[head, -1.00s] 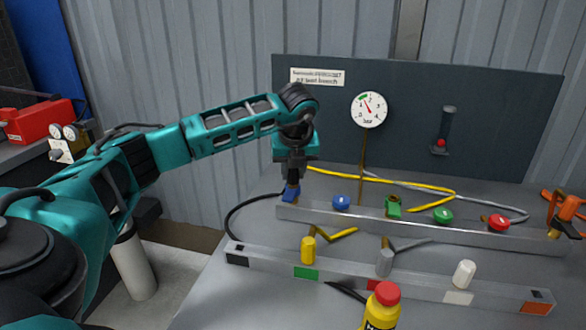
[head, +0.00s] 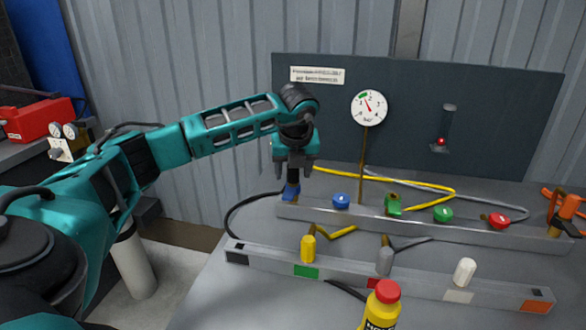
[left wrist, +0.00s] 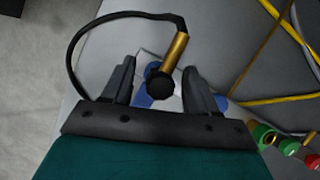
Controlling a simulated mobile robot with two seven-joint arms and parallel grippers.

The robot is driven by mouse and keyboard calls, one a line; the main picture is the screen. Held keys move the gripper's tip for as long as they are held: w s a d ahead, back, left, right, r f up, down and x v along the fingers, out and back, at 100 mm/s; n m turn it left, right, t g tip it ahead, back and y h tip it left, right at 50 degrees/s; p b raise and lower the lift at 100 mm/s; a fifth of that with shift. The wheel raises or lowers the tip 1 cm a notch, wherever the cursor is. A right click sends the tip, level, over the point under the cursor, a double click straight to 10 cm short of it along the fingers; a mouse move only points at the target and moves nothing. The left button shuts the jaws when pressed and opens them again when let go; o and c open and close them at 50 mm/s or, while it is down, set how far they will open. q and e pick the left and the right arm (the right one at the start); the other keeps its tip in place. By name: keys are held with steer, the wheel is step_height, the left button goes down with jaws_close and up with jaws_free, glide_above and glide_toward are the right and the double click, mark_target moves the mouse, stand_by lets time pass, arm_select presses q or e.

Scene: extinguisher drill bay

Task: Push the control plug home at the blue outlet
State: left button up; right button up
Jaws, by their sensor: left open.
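My left gripper (head: 294,174) is open just above the blue outlet (head: 291,191), which is at the left end of the rear rail. In the left wrist view, the control plug (left wrist: 174,52), a brass body with a black end and a black cable, is between the spread fingers, with gaps on both sides. Blue of the outlet (left wrist: 142,96) shows beside and behind the black end. How deep the plug sits is hidden. My right gripper is not in view.
The rear rail (head: 420,224) also carries blue, green and red caps. The front rail (head: 385,282) has yellow, grey and white parts. A yellow bottle (head: 381,308) stands in front. A gauge (head: 369,107) and red lamp (head: 441,141) are at the back panel.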

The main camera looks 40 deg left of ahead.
arm_select(q)
steer(key=p+v, duration=0.1)
steer(key=v, duration=1.2)
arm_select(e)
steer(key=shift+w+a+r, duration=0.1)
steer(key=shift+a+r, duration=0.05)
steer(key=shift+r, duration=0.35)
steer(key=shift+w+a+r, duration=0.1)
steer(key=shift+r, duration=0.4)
